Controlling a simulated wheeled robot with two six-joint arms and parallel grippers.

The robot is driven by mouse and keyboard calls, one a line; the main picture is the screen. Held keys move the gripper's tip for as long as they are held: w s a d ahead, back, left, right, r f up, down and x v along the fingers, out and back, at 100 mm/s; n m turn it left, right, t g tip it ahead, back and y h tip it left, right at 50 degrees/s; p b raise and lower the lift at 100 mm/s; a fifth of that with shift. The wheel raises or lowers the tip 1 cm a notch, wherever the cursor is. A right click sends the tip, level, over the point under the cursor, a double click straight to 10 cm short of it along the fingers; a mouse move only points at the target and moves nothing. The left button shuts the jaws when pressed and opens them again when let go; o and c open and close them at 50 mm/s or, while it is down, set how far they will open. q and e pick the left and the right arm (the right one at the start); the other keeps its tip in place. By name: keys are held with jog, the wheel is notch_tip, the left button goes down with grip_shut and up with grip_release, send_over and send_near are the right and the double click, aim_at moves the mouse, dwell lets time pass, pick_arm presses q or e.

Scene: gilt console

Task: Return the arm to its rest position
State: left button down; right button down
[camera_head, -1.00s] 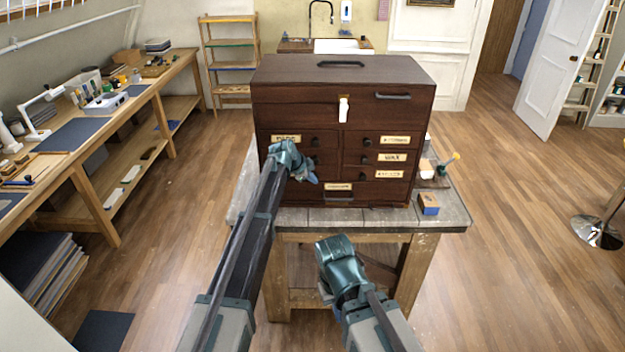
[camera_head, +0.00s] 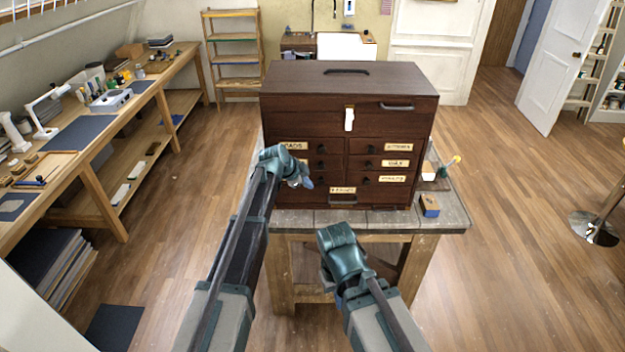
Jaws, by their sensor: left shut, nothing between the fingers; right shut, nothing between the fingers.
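My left gripper (camera_head: 303,182) is shut and empty, in front of the left drawers of a dark wooden chest (camera_head: 350,103). It hides part of the lower left drawer fronts. Whether it touches the chest cannot be told. My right arm's wrist (camera_head: 343,256) is lower, in front of the workbench (camera_head: 360,219) and below its top; its fingers are largely hidden behind the wrist. The chest stands on the workbench with its labelled drawers looking closed.
A blue and tan block (camera_head: 429,206) and a small pot with a yellow-tipped tool (camera_head: 446,168) sit right of the chest. A long side bench (camera_head: 95,150) runs along the left wall.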

pick_arm(q)
jog(key=shift+s+r, duration=0.1)
jog(key=shift+r, duration=0.05)
jog(key=s+a+f+n+g+y+b, duration=0.1)
jog(key=s+f+n+b, duration=0.3)
jog(key=s, duration=0.8)
jog(key=s+a+f+n+g+y+b, duration=0.1)
jog(key=s+f+n+g+y+b, duration=0.2)
jog(key=s+f, duration=0.5)
jog(key=s+f+n+g+y+b, duration=0.2)
jog(key=s+f+n+b, duration=0.3)
jog(key=s, duration=1.3)
jog(key=shift+s+a+f+n+b, duration=0.25)
jog(key=shift+a+f+n+b, duration=0.15)
jog(key=shift+f+b, duration=0.55)
jog(key=shift+r, duration=0.15)
